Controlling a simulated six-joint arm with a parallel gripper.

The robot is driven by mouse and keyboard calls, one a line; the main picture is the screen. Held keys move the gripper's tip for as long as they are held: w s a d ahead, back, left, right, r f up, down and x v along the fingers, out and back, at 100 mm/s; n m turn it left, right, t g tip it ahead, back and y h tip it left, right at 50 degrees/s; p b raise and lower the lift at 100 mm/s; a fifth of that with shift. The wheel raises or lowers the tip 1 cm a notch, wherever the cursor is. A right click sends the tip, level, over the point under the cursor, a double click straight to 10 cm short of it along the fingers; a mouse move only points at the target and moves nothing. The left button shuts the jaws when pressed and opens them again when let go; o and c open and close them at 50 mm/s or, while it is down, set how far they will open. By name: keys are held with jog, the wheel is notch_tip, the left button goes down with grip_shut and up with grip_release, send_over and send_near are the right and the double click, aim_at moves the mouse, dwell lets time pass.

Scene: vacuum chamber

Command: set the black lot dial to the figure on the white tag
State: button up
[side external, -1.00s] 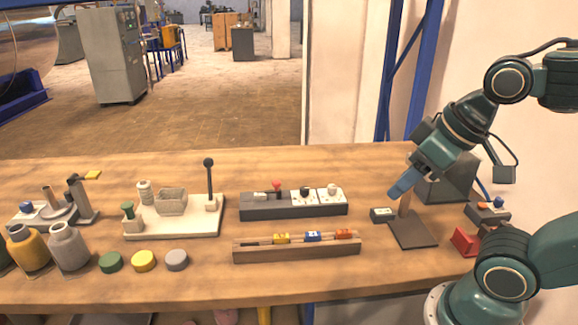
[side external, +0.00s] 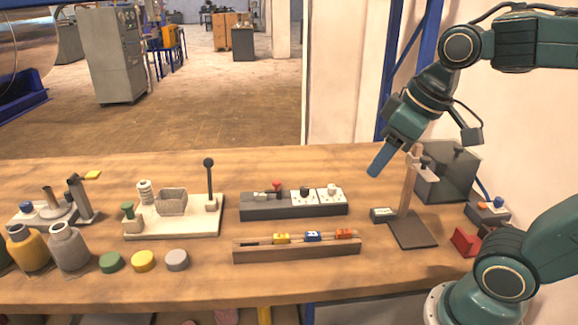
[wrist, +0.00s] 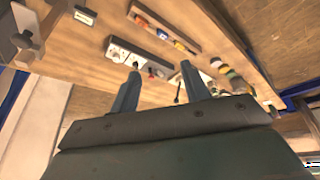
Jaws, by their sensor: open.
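A low dark box (side external: 262,212) in the middle of the bench carries two white dial plates. The left plate has a black knob (side external: 304,189), which I take as the lot dial; the right plate has a paler knob (side external: 332,188). The figures are too small to read. A small dark block with a white face (side external: 381,213) lies right of the box; I cannot tell whether it is the white tag. My gripper (side external: 374,173) is open and empty, above and right of the box. In the wrist view its fingers (wrist: 157,85) are apart, with the dial box (wrist: 112,42) beyond.
A wooden rack (side external: 296,254) with coloured blocks lies in front of the box. A post on a dark base (side external: 412,230) stands near my gripper on the right. A pale fixture with an upright lever (side external: 209,180) stands left. Jars and round lids are farther left.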

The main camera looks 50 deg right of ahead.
jog(key=w+d+r+n+g, duration=0.1)
jog(key=w+d, duration=0.1)
jog(key=w, duration=0.5)
jog(key=n+g, duration=0.4)
send_over(305, 188)
notch_tip(305, 188, down, 10)
jog(key=shift+w+f, duration=0.1)
notch_tip(305, 188, down, 14)
jog(key=shift+r, duration=0.1)
jog(key=shift+c, duration=0.3)
jog(key=c, duration=0.9)
